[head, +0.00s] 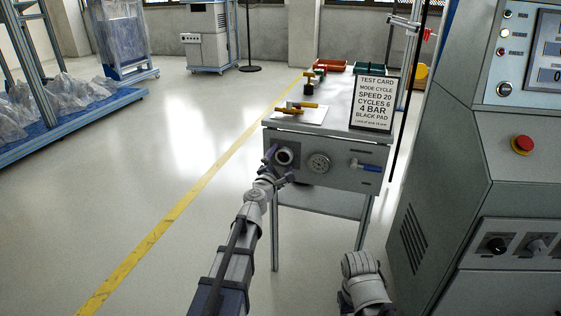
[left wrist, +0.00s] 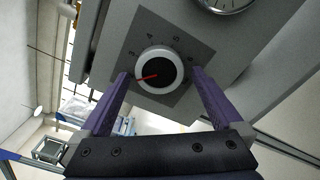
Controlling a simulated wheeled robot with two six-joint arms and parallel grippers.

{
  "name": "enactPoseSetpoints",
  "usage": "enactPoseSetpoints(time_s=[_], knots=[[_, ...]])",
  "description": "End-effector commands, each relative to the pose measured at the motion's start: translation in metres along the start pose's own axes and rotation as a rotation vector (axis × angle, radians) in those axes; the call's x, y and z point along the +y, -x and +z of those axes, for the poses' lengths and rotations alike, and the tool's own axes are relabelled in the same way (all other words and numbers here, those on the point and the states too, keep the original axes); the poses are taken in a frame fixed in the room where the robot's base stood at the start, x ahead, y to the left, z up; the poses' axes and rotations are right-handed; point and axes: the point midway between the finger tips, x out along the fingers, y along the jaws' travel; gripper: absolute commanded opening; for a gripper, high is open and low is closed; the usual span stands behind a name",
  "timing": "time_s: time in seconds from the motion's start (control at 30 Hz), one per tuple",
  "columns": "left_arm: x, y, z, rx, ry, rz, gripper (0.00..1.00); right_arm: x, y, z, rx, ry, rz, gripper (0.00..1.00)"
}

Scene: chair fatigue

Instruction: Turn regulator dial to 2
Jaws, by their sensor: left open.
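The regulator dial (head: 284,156) is on the front panel of the grey bench unit, at its left end. In the left wrist view the dial (left wrist: 163,72) is a white ring with a dark centre on a dark square plate with small marks. My right gripper's jaws do not show.
A round gauge (head: 318,163) sits right of the dial, then a blue-handled valve (head: 366,167). The test card (head: 373,104) stands on the bench top and reads 4 BAR. A machine console (head: 470,150) with a red button (head: 522,144) stands at right. Open floor lies left.

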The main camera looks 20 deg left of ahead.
Motion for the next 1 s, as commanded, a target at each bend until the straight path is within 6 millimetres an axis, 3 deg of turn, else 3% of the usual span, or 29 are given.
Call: enactPoseSetpoints(time_s=[0.33, 0.8, 1.0], knots=[[0.0, 0.008, 0.0, 0.0, 0.0, 0.0, 1.0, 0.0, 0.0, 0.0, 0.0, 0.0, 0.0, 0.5], [0.0, 0.076, 0.0, 0.0, 0.0, 0.0, 1.0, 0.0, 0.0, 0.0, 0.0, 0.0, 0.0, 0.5], [0.0, 0.078, 0.0, 0.0, 0.0, 0.0, 1.0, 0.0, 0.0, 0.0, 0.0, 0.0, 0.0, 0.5]])
